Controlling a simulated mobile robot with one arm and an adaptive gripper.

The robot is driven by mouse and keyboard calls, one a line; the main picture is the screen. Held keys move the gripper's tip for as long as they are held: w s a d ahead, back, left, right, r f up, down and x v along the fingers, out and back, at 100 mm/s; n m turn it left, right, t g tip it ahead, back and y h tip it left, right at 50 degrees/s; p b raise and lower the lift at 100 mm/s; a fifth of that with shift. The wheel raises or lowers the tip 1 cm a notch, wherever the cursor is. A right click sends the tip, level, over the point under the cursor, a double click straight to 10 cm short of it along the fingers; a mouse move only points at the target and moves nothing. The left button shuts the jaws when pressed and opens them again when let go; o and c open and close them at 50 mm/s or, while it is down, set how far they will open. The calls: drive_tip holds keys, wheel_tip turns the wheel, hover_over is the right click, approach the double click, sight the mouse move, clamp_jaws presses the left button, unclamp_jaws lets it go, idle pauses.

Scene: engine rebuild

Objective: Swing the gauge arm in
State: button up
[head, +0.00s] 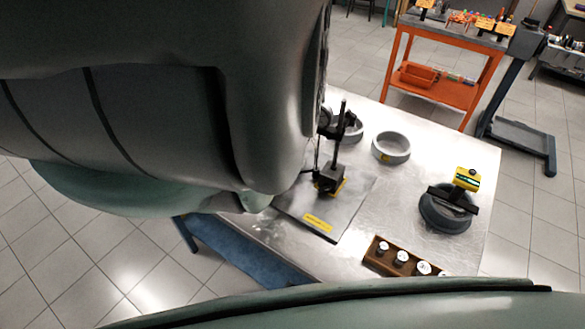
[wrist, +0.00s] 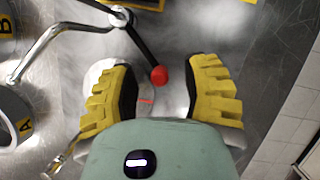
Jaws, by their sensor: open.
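In the head view the gauge stand (head: 330,180) stands on a grey plate, with a dark upright post. In the wrist view a bent chrome rod (wrist: 45,50) meets a pivot (wrist: 121,17), and a black lever with a red knob (wrist: 159,75) runs from that pivot. I take these for parts of the gauge arm. My gripper (wrist: 157,84) is open, its yellow-padded fingers on either side of the red knob. No finger contact with the knob is visible.
A grey ring (head: 391,148) and a dark ring with a yellow device (head: 467,179) lie on the metal table (head: 440,160). A brown tray (head: 372,254) sits at the front. A ring labelled A (wrist: 12,120) is left of my gripper in the wrist view. An orange cart (head: 437,92) stands behind.

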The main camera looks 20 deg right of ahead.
drive_tip(key=shift+o, duration=0.2)
drive_tip(key=shift+s+d+f, duration=0.1)
drive_tip(key=shift+d+f, duration=0.05)
drive_tip(key=shift+f, duration=0.1)
clamp_jaws()
idle(0.3)
